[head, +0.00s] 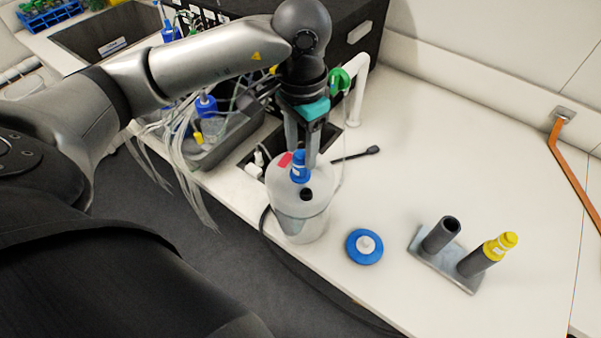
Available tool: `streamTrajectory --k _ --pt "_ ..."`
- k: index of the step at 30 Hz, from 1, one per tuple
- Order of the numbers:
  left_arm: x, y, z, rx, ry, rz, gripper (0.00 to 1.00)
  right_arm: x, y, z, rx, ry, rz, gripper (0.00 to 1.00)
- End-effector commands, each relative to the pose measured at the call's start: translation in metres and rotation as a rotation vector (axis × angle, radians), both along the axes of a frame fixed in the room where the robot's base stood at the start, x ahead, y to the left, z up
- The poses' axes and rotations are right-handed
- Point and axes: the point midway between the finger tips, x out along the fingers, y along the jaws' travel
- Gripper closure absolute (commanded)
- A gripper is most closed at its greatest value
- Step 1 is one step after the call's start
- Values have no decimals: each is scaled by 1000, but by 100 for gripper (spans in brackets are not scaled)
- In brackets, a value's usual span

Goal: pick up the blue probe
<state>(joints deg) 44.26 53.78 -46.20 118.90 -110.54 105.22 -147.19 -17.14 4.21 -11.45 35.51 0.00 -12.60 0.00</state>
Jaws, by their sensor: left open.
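The blue probe (300,167) stands upright in the lid of a pale, translucent round vessel (301,222) near the table's front edge. A dark round opening or cap (306,194) is beside it on the lid. My left gripper (301,158) points down from above, open, with its fingers at the probe's top. One finger is on each side of the probe as seen here; I cannot tell whether they touch it. The probe's lower part is hidden inside the vessel. My right gripper is not in view.
A blue disc with a white knob (365,246) lies right of the vessel. A grey holder (440,262) has two tubes, one with a yellow probe (499,246). Cables and a grey bin (225,135) lie left. The right table area is clear.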

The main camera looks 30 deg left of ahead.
Motion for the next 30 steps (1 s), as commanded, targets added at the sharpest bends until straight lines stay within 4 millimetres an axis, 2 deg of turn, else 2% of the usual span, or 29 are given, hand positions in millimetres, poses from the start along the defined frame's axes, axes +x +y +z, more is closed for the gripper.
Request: streamTrajectory --k 4,9,18,30 --pt "-7 0 -16 1 5 -1 49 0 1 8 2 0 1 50" --pt "-6 0 -35 0 2 0 49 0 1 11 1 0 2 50" --pt "-6 0 -39 0 0 -1 49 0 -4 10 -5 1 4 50" --pt "-5 0 -39 0 0 -1 94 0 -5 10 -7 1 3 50"
